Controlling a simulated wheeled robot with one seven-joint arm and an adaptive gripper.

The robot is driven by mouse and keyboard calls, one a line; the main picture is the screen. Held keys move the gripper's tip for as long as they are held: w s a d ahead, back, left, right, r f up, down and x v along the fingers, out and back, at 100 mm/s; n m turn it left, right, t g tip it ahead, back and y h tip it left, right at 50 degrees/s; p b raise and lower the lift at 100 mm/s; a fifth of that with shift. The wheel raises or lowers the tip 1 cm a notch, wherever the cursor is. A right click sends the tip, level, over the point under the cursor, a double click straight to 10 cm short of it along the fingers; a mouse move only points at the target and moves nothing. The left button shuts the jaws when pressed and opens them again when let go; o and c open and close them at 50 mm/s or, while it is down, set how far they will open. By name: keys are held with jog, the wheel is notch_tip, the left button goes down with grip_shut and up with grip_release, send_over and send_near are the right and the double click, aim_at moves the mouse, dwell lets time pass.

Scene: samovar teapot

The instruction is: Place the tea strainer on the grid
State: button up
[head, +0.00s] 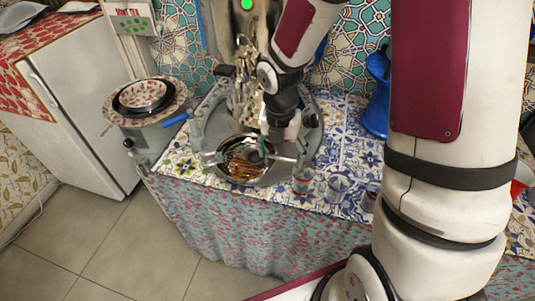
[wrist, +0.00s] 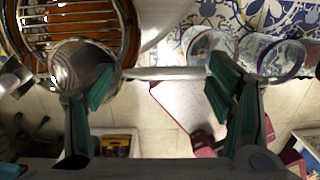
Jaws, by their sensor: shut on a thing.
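The tea strainer (wrist: 80,66) is a small metal cup with a handle running level to the right between my finger pads. My gripper (wrist: 160,73) is shut on the strainer, its pads spaced apart along it. In the head view my gripper (head: 277,143) reaches down over the right part of the bowl, partly hiding the strainer. The grid (head: 243,165) is a set of metal bars over a round orange-brown bowl. In the wrist view the grid (wrist: 70,18) is at the upper left, and the cup overlaps its near edge. I cannot tell whether they touch.
Glass cups (head: 302,181) stand right of the bowl along the table's front edge; two show in the wrist view (wrist: 277,58). The metal samovar (head: 243,100) stands close behind. A round tray (head: 312,140) surrounds the bowl. A stacked bowl (head: 143,94) is further left.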

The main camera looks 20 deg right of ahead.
jog(key=shift+w+a+f+b, duration=0.1)
jog(key=shift+w+a+f, duration=0.15)
jog(key=shift+w+f, duration=0.45)
jog(key=shift+w+a+f+b, duration=0.1)
jog(key=shift+w+a+f, duration=0.2)
jog(key=shift+w+f, duration=0.35)
jog(key=shift+w+a+f+b, duration=0.1)
jog(key=shift+w+a+f, duration=0.15)
jog(key=shift+w+f, duration=0.45)
jog(key=o, duration=1.1)
jog(key=shift+r, duration=0.2)
